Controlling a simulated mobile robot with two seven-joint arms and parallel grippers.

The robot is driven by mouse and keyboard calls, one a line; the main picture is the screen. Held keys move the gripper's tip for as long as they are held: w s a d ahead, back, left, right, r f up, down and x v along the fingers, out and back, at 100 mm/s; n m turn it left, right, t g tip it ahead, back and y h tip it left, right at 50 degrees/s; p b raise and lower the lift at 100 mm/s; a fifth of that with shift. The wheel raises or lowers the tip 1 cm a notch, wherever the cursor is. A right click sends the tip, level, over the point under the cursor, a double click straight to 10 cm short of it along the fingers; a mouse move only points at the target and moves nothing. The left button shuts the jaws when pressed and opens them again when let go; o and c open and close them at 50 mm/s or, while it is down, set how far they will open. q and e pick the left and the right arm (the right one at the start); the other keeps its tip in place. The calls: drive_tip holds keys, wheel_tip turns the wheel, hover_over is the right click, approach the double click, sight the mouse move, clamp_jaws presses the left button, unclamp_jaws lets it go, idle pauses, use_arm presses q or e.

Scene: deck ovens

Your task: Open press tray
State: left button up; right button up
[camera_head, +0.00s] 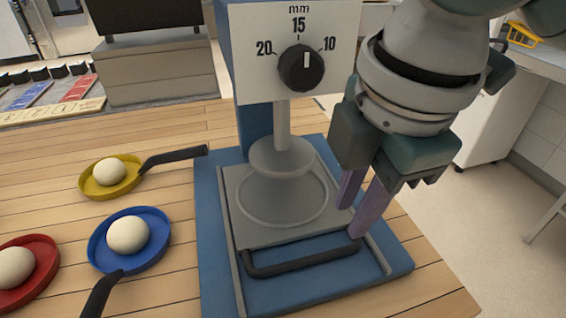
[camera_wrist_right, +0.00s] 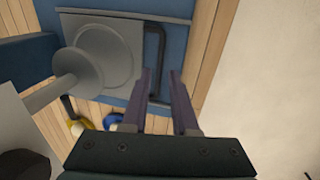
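The press has a blue base, a dial panel (camera_head: 298,50) and a round grey plunger (camera_head: 282,160). Its grey tray (camera_head: 240,236) sits under the plunger, with a dark bar handle (camera_head: 300,260) along the near edge. In the right wrist view the handle (camera_wrist_right: 154,50) runs down the right side of the tray (camera_wrist_right: 105,22). My right gripper (camera_head: 356,220) is open, with two purple fingers above the right end of the handle. The fingers (camera_wrist_right: 160,75) show apart and empty in the right wrist view. My left gripper is not in view.
Yellow (camera_head: 100,192), blue (camera_head: 152,262) and red (camera_head: 42,285) pans, each with a pale dough ball, stand on the wooden table left of the press. The table's right edge is close to the press base. Floor lies beyond it.

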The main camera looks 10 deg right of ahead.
sight(332, 253)
drive_tip(key=f, duration=0.3)
drive_tip(key=w+f+b, duration=0.1)
drive_tip(key=f, duration=0.5)
drive_tip(key=shift+w+a+f+b, duration=0.1)
drive_tip(key=shift+w+b, duration=0.2)
drive_tip(key=shift+c, duration=0.2)
clamp_jaws()
idle(0.7)
